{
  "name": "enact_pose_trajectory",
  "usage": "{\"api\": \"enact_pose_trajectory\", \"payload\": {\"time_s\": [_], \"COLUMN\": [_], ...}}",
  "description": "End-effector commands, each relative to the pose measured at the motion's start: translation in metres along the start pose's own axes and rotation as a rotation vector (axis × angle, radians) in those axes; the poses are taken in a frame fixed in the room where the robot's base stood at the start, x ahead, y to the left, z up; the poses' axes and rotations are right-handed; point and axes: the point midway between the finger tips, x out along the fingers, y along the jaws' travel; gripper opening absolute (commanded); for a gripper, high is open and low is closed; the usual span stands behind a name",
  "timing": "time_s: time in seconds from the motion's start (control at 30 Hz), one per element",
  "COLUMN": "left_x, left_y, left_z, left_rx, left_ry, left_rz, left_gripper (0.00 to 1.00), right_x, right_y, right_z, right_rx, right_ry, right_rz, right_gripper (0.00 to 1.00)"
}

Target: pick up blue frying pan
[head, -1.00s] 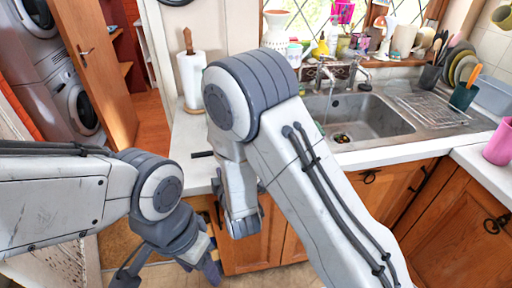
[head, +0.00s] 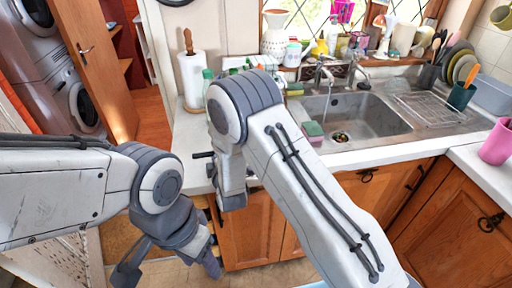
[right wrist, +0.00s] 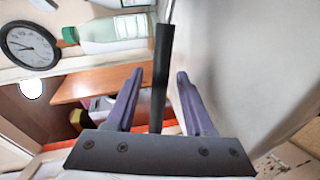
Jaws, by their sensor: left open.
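A black handle (right wrist: 161,75) stands between the two purple fingers of my right gripper (right wrist: 159,76) in the right wrist view. The fingers are apart, with a gap on each side of the handle. In the head view a dark handle end (head: 203,155) shows on the counter beside my right wrist. I cannot make out a blue pan body; my right arm covers that part of the counter. My left gripper (head: 168,266) is open and empty, low in front of the cabinets at the left.
A paper towel roll (head: 192,78) stands on the counter (head: 385,153) at the back left. The sink (head: 370,118) lies right of my right arm, with a sponge (head: 313,131) at its edge. Bottles (right wrist: 112,30) show in the right wrist view. A pink cup (head: 497,142) stands at far right.

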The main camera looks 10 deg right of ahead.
Motion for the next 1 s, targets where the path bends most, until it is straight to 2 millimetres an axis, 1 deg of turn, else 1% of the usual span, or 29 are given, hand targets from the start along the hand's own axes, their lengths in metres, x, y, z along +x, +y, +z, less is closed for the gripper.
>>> {"api": "enact_pose_trajectory", "payload": {"time_s": [0.03, 0.07, 0.1, 0.13, 1.0], "left_x": [0.0001, 0.0001, 0.0001, 0.0001, 0.0000], "left_y": [0.0000, 0.0000, 0.0000, 0.0000, 0.0000], "left_z": [0.0000, 0.0000, 0.0000, 0.0000, 0.0000], "left_rx": [0.000, 0.000, 0.000, 0.000, 0.000], "left_ry": [0.000, 0.000, 0.000, 0.000, 0.000], "left_rz": [0.000, 0.000, 0.000, 0.000, 0.000], "left_gripper": [0.58, 0.58, 0.58, 0.58, 0.58], "right_x": [-0.0001, -0.0002, -0.0002, -0.0003, -0.0006], "right_y": [0.0001, 0.0001, 0.0001, 0.0001, -0.0001], "right_z": [-0.0001, -0.0001, -0.0001, -0.0001, 0.0001], "right_rx": [0.000, 0.000, 0.000, 0.000, 0.000], "right_ry": [0.000, 0.000, 0.000, 0.000, 0.000], "right_rz": [0.000, 0.000, 0.000, 0.000, 0.000], "right_gripper": [0.31, 0.20, 0.04, 0.00, 0.00]}}
